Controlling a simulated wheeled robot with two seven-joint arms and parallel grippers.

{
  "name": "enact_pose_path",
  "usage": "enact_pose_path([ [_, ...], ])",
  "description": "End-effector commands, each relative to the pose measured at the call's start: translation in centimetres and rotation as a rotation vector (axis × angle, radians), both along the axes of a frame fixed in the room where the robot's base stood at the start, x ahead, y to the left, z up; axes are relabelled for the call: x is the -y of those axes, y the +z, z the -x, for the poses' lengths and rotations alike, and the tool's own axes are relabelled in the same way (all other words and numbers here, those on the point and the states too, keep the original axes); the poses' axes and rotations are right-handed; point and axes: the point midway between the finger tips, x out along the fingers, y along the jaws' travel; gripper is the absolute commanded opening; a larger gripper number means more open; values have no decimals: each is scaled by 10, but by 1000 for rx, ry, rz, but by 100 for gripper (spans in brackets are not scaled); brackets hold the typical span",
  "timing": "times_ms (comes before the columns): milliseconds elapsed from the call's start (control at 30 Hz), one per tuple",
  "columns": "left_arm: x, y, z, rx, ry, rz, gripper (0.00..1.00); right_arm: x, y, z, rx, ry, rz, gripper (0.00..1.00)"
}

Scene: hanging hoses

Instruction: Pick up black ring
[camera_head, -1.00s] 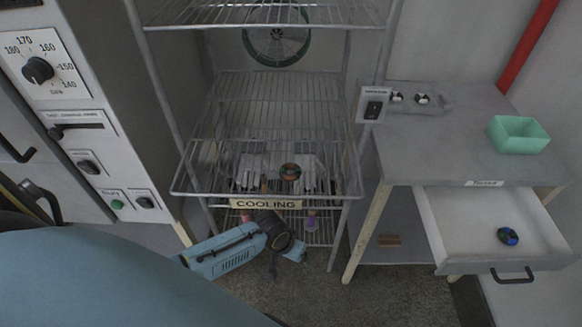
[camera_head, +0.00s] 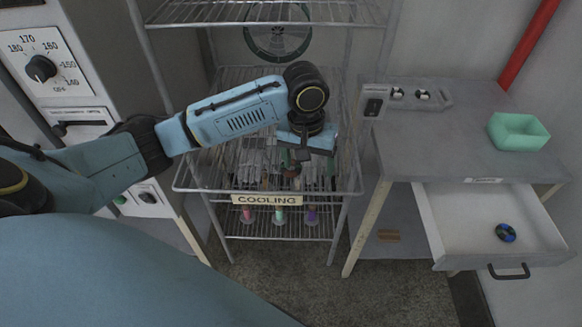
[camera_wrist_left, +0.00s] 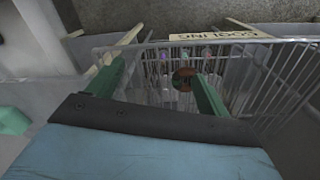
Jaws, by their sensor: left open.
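A small dark ring-shaped item with a reddish-brown middle (camera_head: 292,171) lies on the wire rack shelf behind the COOLING label, partly hidden by my left gripper. It also shows in the left wrist view (camera_wrist_left: 185,79), near the right finger. Another dark round item with blue and green on it (camera_head: 505,232) lies in the open drawer. I cannot tell surely which is the black ring. My left gripper (camera_head: 304,155) points down above the shelf. Its green fingers (camera_wrist_left: 165,85) are apart with nothing held between them. My right gripper is not in view.
The wire rack (camera_head: 185,182) has an upper shelf above my arm. Grey gloves (camera_head: 250,165) lie on its middle shelf. Pink, green and purple pieces (camera_head: 279,215) stand below.

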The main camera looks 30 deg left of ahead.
Motion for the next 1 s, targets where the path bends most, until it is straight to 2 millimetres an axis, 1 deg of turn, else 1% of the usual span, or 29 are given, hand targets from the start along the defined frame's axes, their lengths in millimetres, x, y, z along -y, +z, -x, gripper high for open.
enact_pose_path([
  [33,-15,14,-11,-5,57,-18,79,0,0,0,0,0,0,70],
  [100,-32,29,-20,-24,139,-33,79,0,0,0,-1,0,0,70],
  [200,-50,47,-29,-43,235,-44,79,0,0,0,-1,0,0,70],
  [300,-61,58,-33,-55,294,-48,79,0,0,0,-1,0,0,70],
  [367,-64,58,-34,-60,313,-49,79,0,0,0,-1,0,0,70],
  [467,-66,47,-34,-66,323,-49,79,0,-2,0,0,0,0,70],
  [700,-65,0,-33,-64,321,-50,79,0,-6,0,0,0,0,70],
  [800,-65,-12,-34,-62,321,-48,79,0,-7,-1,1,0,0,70],
  [1000,-65,-26,-33,-62,319,-48,79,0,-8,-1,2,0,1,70],
])
